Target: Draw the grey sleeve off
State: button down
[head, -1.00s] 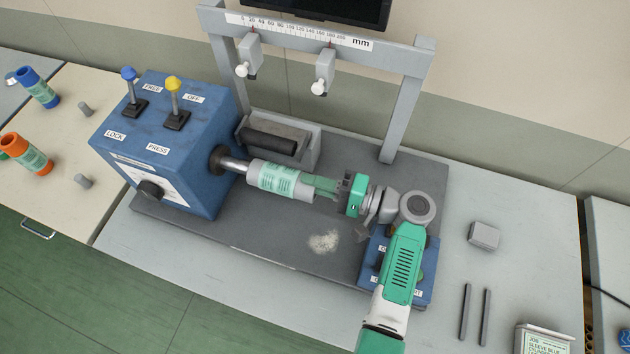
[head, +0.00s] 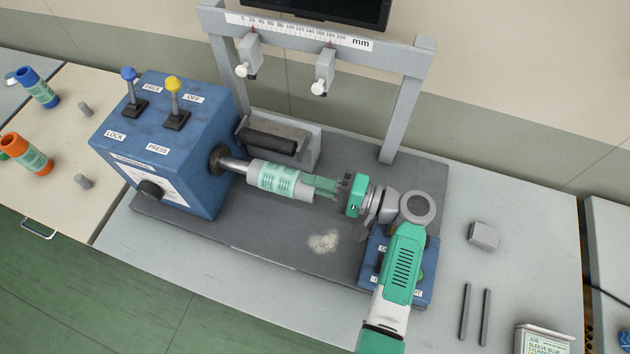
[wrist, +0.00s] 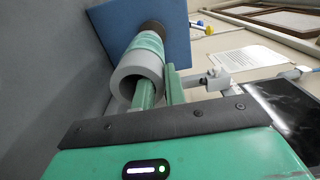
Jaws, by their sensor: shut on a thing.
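The grey sleeve (head: 282,181) with a pale green printed label sits on the horizontal shaft (head: 234,165) of the blue machine box. Its open end faces my gripper in the wrist view (wrist: 123,88). My gripper (head: 312,186) comes from the right and is shut on the sleeve's near end. In the wrist view, one green finger appears to enter the bore and the other runs along the outside of the wall. The fingertips themselves are hidden there.
The blue box (head: 165,140) carries a blue lever (head: 129,80) and a yellow lever (head: 174,90). A grey gantry with a millimetre scale (head: 300,30) stands behind. A dark roller (head: 267,141) lies behind the sleeve. A pale powder patch (head: 323,242) marks the dark base plate.

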jog(key=shift+r, duration=0.3)
dwell(0.5)
jog(key=b+v, duration=0.2)
jog(key=v, duration=1.2)
dwell(0.4)
